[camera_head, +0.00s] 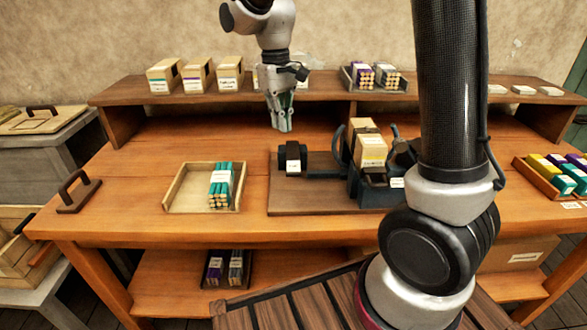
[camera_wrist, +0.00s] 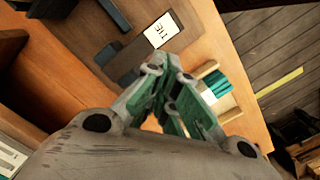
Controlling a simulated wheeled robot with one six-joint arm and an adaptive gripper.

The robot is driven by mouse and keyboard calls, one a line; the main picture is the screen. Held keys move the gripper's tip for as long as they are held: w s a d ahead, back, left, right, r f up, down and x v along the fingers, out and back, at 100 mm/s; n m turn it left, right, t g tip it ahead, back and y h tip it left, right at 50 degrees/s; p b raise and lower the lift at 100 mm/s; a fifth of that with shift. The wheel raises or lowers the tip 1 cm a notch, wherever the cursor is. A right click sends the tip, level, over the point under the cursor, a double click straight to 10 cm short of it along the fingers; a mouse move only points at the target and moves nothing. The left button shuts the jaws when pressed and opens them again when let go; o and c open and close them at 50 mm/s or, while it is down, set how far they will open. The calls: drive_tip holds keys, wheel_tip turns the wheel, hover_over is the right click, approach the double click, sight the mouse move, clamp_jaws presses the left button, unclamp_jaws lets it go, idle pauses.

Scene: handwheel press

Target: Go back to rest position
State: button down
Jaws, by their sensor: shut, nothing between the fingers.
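My gripper (camera_head: 286,128) hangs fingers down above the bench, over the left end of the press board and in front of the shelf. Its fingers are closed together with nothing between them, and they also show in the wrist view (camera_wrist: 172,75). The handwheel press (camera_head: 368,170) stands on a dark board to the right of my gripper, with tan boxes in it. A small dark block with a white label (camera_head: 293,160) sits on the board just below my gripper. My gripper is apart from both.
A wooden tray (camera_head: 176,190) with teal sticks lies left of the board. A raised shelf (camera_head: 320,104) behind holds several labelled boxes and a tray of bundles. A dark handle (camera_head: 78,195) is at the bench's left. A tray of coloured packs (camera_head: 540,184) stands far right.

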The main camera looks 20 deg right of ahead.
idle(0.5)
drive_tip(key=s+d+r+m+t, duration=0.1)
drive_tip(key=s+d+r, duration=0.3)
drive_tip(key=s+d, duration=0.4)
drive_tip(key=s+d+r+m+t, duration=0.2)
drive_tip(key=s+d+r+t, duration=0.2)
drive_tip(key=s+d, duration=0.4)
drive_tip(key=s, duration=0.6)
drive_tip(key=shift+s+m+t, duration=0.2)
drive_tip(key=shift+m+t, duration=0.1)
drive_tip(key=shift+a, duration=0.1)
